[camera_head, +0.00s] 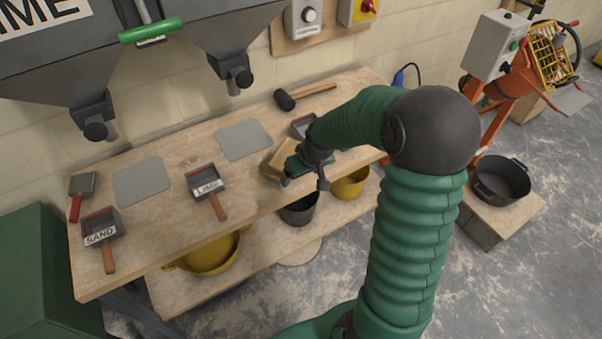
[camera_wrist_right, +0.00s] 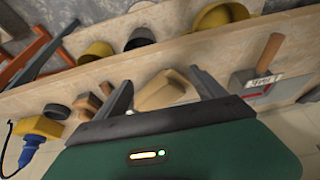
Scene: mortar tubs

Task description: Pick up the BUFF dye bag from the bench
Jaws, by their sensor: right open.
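A tan bag (camera_head: 281,156), likely the BUFF dye bag, sits near the front edge of the bench (camera_head: 160,222), right of the middle. I cannot read any label on it. My right gripper (camera_head: 304,180) is over the bench at the bag's right side and hides part of it. In the right wrist view the tan bag (camera_wrist_right: 160,92) shows between the two spread fingers of the gripper (camera_wrist_right: 161,86). The gripper is open, and I cannot tell whether a finger touches the bag. My left gripper is not in view.
A LIME scoop (camera_head: 203,182) lies left of the bag, a SAND scoop (camera_head: 101,232) farther left. A mallet (camera_head: 303,95) lies behind. Another dark scoop (camera_head: 302,124) is partly hidden by my arm. Tubs, including a black bucket (camera_head: 300,210), stand on the lower shelf. Hopper spouts hang above.

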